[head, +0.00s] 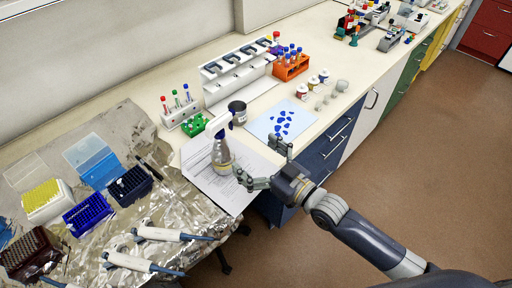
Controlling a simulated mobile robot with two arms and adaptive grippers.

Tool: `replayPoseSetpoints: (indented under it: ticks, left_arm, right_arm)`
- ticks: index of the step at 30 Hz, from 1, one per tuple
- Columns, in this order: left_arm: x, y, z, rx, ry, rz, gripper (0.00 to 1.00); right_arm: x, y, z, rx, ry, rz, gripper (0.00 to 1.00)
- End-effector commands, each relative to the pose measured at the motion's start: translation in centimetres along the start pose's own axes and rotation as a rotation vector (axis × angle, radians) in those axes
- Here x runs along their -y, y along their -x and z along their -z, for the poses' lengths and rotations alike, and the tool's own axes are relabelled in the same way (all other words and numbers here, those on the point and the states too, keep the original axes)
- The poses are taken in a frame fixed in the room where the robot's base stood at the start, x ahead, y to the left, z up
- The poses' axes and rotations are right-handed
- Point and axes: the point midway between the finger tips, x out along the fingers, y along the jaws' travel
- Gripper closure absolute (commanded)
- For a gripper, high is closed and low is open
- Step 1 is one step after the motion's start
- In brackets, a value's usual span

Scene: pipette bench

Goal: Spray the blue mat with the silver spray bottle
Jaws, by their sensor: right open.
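The other is near the mat's front edge. My left gripper is not in view.
Printed sheets (217,190) lie under the bottle. A dark jar (237,113) stands behind it, and a green rack (195,125) is to its left. Pipettes (170,234) and tip boxes lie on crumpled foil at left. An orange tube rack (290,67) stands behind the mat.

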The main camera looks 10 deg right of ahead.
Motion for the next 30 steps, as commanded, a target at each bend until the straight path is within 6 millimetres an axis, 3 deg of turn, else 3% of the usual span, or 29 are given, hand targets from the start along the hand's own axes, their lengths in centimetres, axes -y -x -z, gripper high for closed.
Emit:
replayPoseSetpoints:
  ticks: [11,22,30]
  left_arm:
    - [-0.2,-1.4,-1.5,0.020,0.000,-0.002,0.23]
    - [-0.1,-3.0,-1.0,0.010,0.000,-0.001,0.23]
    - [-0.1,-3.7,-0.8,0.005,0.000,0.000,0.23]
  right_arm:
    - [0.0,-3.6,-0.2,-0.003,-0.001,-0.001,0.00]
    - [0.0,-8.0,-0.1,-0.003,-0.001,0.000,0.00]
    - [0.0,-10.1,-0.1,-0.002,-0.001,-0.001,0.00]
